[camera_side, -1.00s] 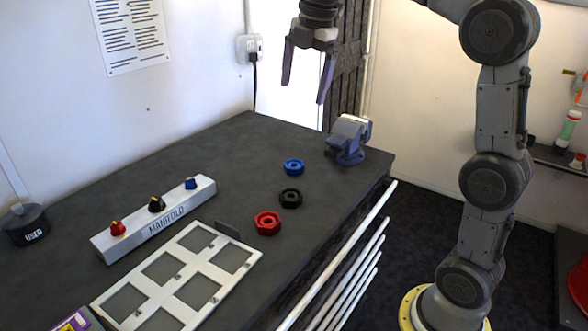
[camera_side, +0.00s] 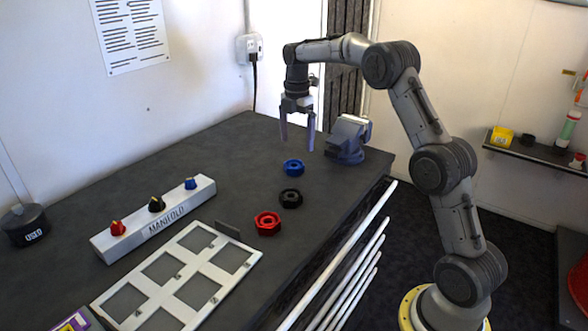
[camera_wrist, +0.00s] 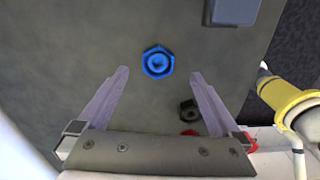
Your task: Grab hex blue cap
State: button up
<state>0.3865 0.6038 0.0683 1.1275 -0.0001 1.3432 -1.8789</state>
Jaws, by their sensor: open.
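The blue hex cap (camera_side: 293,167) lies flat on the dark bench top, left of the vise. In the wrist view the blue cap (camera_wrist: 158,62) is beyond the fingertips, roughly centred between them. My gripper (camera_side: 297,146) is open and empty, pointing down above the blue cap. It also shows in the wrist view (camera_wrist: 160,72) with its two fingers spread wide. The cap is not touched by either finger as far as I can see.
A vise (camera_side: 348,140) stands just right of the cap. A black cap (camera_side: 291,198) and a red hex cap (camera_side: 267,223) lie nearer the front. The manifold (camera_side: 155,220) and a white frame (camera_side: 180,280) are at left. Bench behind the blue cap is clear.

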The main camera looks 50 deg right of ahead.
aim_at(296, 164)
jog(key=shift+w+f, duration=0.1)
jog(key=shift+f, duration=3.5)
jog(key=shift+r, duration=0.15)
jog(key=c, duration=1.5)
